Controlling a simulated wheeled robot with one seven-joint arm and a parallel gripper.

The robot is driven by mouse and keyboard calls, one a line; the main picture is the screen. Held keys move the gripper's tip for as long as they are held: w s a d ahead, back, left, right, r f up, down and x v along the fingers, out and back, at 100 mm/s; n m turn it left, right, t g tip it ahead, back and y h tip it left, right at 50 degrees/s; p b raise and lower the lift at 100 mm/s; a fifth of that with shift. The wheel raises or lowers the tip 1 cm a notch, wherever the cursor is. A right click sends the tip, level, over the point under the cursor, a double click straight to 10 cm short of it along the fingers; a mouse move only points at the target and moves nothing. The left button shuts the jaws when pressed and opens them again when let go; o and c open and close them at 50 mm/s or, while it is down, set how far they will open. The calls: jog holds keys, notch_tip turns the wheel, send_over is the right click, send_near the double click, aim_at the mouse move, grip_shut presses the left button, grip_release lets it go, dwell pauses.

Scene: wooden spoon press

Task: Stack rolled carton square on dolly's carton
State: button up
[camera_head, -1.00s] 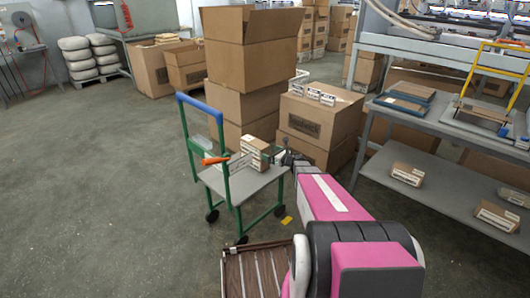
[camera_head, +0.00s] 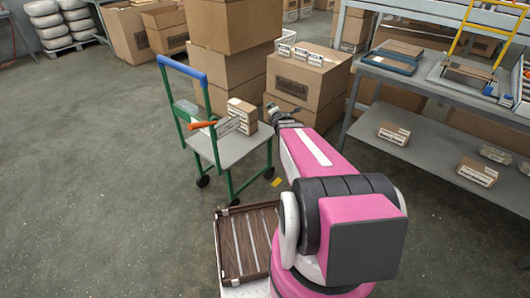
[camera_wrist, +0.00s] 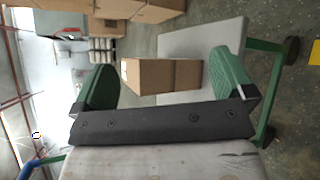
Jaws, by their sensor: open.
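The dolly (camera_head: 228,153) has a grey deck, green frame and blue handle. Two small brown cartons stand on its deck, one on the other: the upper carton (camera_head: 242,106) and the lower carton (camera_head: 243,126), with white labels. In the wrist view, turned sideways, the upper carton (camera_wrist: 147,76) is left of the lower carton (camera_wrist: 187,75); their edges look roughly in line, exact squareness unclear. My gripper (camera_head: 271,109) is right of the stack in the head view. In the wrist view my gripper (camera_wrist: 160,84) has wide-apart green fingers, empty, with the cartons beyond the tips.
An orange-handled tool (camera_head: 202,125) lies on the dolly beside the cartons. Large cartons (camera_head: 307,85) stand close behind. A workbench with a lower shelf (camera_head: 430,160) is on the right. A brown slatted tray (camera_head: 247,245) is in front. Floor to the left is clear.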

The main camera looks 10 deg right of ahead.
jog(key=s+a+m+g, duration=0.3)
jog(key=s+m+g, duration=0.1)
jog(key=s+m, duration=0.3)
jog(key=s+a+m+g, duration=0.4)
jog(key=s+m, duration=0.4)
jog(key=s, duration=0.2)
jog(key=s+a+m+g+y, duration=0.1)
jog(key=s+a+m+g, duration=0.3)
jog(key=s+m+g, duration=0.2)
jog(key=s+f+m, duration=0.1)
jog(key=s, duration=0.1)
jog(key=shift+s+a+m, duration=0.2)
jog(key=shift+s+m, duration=0.2)
